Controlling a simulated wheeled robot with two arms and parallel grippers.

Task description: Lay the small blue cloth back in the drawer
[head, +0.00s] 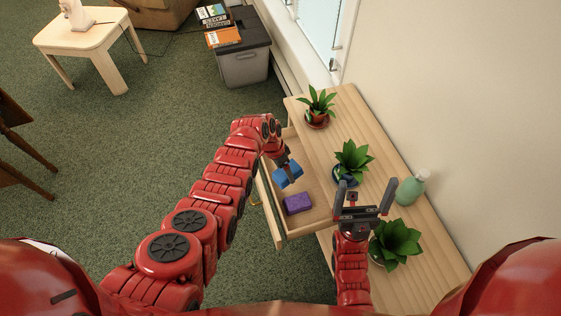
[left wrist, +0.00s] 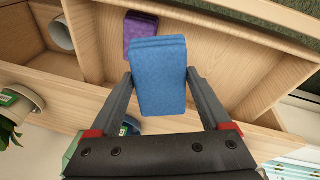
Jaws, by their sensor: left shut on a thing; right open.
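The small blue cloth (head: 288,177) is a folded block held between the fingers of my left gripper (head: 284,167), over the open drawer (head: 318,215). In the left wrist view the blue cloth (left wrist: 160,80) fills the space between the two fingers. The drawer's wooden floor (left wrist: 215,60) lies behind it; I cannot tell whether the cloth touches it. A purple folded cloth (head: 297,203) lies in the drawer close to the blue one, and it also shows in the left wrist view (left wrist: 138,32). My right gripper (head: 365,192) is open and empty over the wooden top.
The wooden top (head: 345,110) bears several potted plants, among them one at the far end (head: 319,107), and a green bottle (head: 411,188). The wall is close on the right. Carpet left of the drawer is clear. A grey bin (head: 243,67) stands farther back.

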